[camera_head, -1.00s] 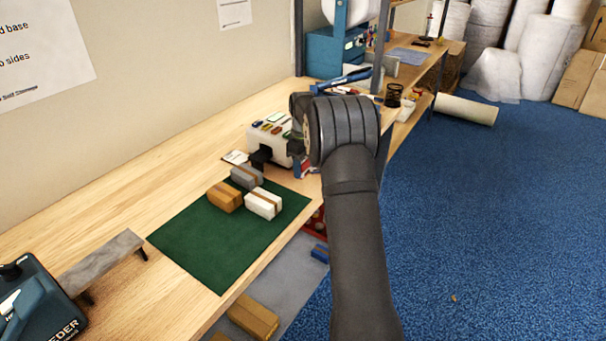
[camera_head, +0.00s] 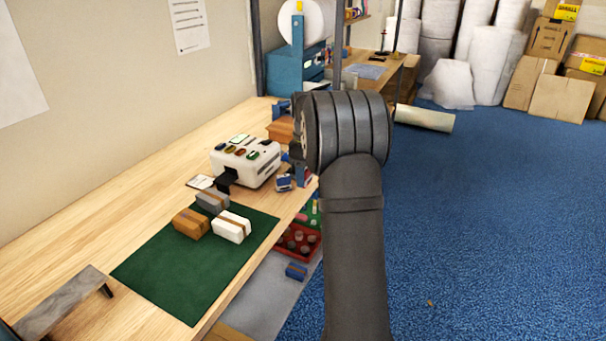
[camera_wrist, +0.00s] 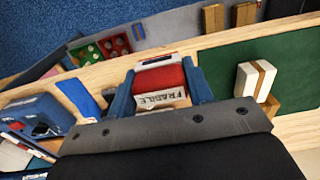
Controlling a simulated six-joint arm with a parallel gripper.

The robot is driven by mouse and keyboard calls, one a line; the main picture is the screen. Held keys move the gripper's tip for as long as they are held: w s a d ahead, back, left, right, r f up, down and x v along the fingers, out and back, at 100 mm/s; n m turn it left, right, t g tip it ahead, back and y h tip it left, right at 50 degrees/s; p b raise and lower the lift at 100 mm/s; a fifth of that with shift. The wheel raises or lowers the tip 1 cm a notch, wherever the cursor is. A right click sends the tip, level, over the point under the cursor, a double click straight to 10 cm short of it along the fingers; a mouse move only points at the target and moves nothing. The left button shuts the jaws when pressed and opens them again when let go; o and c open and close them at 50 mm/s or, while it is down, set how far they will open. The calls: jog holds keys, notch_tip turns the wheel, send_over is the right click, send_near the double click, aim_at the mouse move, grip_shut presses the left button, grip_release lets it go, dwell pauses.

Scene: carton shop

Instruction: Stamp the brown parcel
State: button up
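The brown parcel (camera_head: 191,224) lies on the green mat (camera_head: 180,272), beside a white parcel (camera_head: 232,227) and a grey one (camera_head: 212,201). In the wrist view the brown parcel (camera_wrist: 271,106) shows only partly behind the white one. A red block with white faces lettered FRAGILE, which looks like the stamp (camera_wrist: 160,78), sits between the blue fingers of my gripper (camera_wrist: 162,84). The fingers appear to touch it on both sides. In the head view my arm hides most of my gripper (camera_head: 294,180), which is right of the mat near the bench edge.
A white device with coloured ovals on top (camera_head: 246,162) stands behind the mat. A grey raised bar (camera_head: 62,303) is at front left. A red tray (camera_head: 298,242) and a blue item (camera_head: 296,271) lie below the bench edge.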

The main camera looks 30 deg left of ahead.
jog(key=c, duration=0.3)
jog(key=shift+o, duration=0.9)
jog(key=shift+c, duration=0.6)
jog(key=s+a, duration=0.9)
jog(key=a, duration=0.3)
send_near(195, 220)
jog(key=shift+f, duration=2.6)
jog(key=shift+s+f, duration=0.1)
jog(key=shift+f, duration=0.5)
jog(key=shift+r, duration=0.1)
